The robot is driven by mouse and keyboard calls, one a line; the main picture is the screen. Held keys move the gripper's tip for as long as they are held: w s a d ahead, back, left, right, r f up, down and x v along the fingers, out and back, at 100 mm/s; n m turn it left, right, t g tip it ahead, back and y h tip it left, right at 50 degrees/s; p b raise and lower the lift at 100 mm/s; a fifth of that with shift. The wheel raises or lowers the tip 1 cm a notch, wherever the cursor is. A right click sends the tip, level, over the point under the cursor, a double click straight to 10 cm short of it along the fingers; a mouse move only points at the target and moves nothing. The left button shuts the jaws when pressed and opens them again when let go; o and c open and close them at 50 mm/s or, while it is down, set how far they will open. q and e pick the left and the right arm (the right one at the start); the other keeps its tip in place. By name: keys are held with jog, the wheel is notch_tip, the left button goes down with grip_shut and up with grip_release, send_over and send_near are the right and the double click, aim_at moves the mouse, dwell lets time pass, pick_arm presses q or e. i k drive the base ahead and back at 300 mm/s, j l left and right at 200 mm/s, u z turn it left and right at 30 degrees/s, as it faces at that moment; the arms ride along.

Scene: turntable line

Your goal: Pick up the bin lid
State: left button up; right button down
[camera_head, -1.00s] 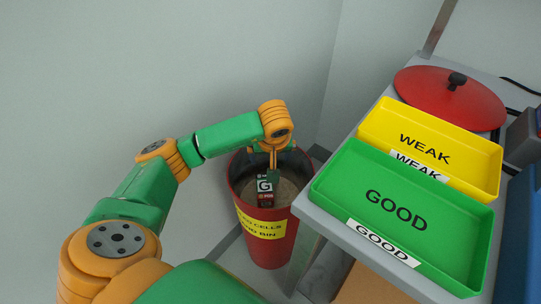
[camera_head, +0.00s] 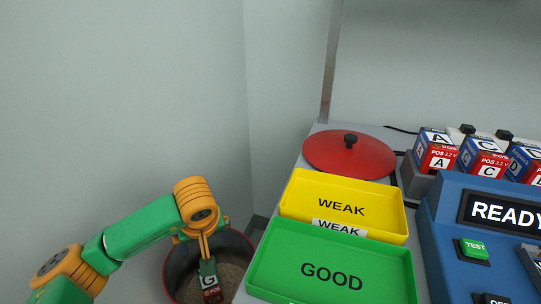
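The red bin lid (camera_head: 330,158), round with a black knob (camera_head: 350,141), lies flat on the grey bench behind the yellow tray. My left gripper (camera_head: 206,258) points down over the open red bin (camera_head: 240,246) at lower left. Its narrow fingers appear shut on a small cell (camera_head: 209,283) with a red POS label, hanging over the sand in the bin. The lid is well to the right of and behind this gripper, apart from it. My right gripper is not in view.
A yellow WEAK tray (camera_head: 342,208) and a green GOOD tray (camera_head: 331,274) stand in front of the lid. At right are a blue tester (camera_head: 449,226) reading READY and several labelled cells (camera_head: 437,151). A grey post (camera_head: 331,65) rises behind the lid.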

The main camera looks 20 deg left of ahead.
aim_at(349, 154)
jog(key=k, duration=1)
